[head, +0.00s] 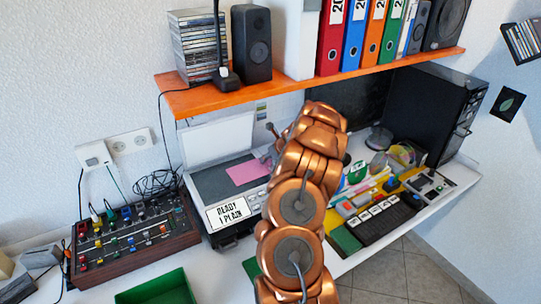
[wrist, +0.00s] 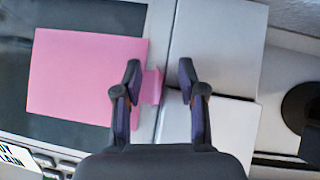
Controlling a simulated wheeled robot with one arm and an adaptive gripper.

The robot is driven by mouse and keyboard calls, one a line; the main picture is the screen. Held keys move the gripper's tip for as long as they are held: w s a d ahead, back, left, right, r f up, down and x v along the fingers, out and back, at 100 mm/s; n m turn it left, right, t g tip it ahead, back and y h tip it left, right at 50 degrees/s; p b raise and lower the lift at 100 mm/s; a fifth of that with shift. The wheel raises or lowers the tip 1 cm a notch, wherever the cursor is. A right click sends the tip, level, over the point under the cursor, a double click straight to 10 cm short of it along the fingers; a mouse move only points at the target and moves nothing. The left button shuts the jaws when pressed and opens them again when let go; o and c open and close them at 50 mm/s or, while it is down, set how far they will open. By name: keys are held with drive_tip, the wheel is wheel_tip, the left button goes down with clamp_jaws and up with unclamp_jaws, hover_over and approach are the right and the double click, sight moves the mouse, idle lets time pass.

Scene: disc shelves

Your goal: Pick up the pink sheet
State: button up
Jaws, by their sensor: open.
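The pink sheet (head: 246,172) lies flat on the dark glass of the open printer-scanner (head: 208,182). In the wrist view the pink sheet (wrist: 80,75) is at the left, with a small pink tab at its right edge. My gripper (wrist: 160,76) is open and empty. Its left finger covers part of the sheet's right edge, and the tab shows between the fingers. I cannot tell the height of the fingers above the sheet. In the head view my gripper (head: 270,146) is beside the sheet's right side, partly hidden by my arm.
The raised white lid (head: 228,138) stands behind the glass. An orange shelf (head: 300,82) with binders and a speaker hangs above. A mixer (head: 132,244) is at the left, a keyboard (head: 383,220) and a black computer tower (head: 430,110) at the right. A green tray (head: 155,290) is in front.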

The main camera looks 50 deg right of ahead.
drive_tip(key=shift+c, duration=0.3)
clamp_jaws()
idle(0.4)
